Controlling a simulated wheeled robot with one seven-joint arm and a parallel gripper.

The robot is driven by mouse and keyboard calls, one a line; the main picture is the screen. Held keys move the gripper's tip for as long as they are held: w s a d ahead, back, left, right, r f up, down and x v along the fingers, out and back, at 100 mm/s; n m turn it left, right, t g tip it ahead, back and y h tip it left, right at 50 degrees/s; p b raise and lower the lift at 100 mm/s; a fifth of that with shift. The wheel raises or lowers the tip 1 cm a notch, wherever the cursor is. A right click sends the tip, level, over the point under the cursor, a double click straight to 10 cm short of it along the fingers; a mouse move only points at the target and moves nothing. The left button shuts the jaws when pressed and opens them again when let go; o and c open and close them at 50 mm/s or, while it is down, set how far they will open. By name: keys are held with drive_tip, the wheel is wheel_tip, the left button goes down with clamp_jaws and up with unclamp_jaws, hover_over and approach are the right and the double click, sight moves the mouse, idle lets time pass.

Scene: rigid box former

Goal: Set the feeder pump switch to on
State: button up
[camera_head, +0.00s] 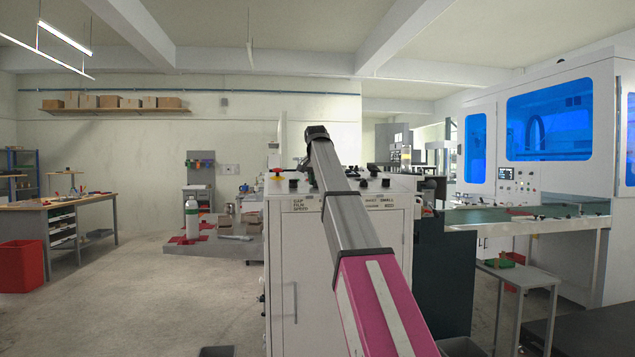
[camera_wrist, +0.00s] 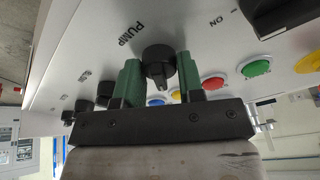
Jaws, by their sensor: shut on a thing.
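The feeder pump switch is a round black knob (camera_wrist: 159,64) beside the printed word PUMP on a pale sloping panel (camera_wrist: 195,28). My gripper (camera_wrist: 159,76) has its two green fingers on either side of this knob, shut on it. The knob's raised bar points toward the bottom of the wrist view. The word ON is printed to the right of the knob. In the head view my gripper (camera_head: 316,132) is over the cabinet top, and my arm hides the knob.
Green (camera_wrist: 255,67), yellow (camera_wrist: 213,83), red and blue buttons sit right of and below the knob. Other black knobs (camera_wrist: 105,90) lie to its left. In the head view a yellow-and-red stop button (camera_head: 278,172) stands on the white cabinet (camera_head: 291,260). Open floor lies to the left.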

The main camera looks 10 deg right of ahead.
drive_tip(key=m, duration=0.6)
drive_tip(key=shift+m+g+h, duration=0.3)
drive_tip(key=shift+g+h, duration=0.1)
drive_tip(key=m+g, duration=0.1)
drive_tip(key=m, duration=0.4)
drive_tip(key=shift+m, duration=0.3)
drive_tip(key=o, duration=0.9)
drive_tip(key=shift+r, duration=0.1)
drive_tip(key=v, duration=1)
drive_tip(key=shift+s+a+r, duration=0.1)
drive_tip(key=shift+a+r, duration=0.05)
drive_tip(key=shift+r, duration=0.1)
drive_tip(key=shift+s, duration=0.1)
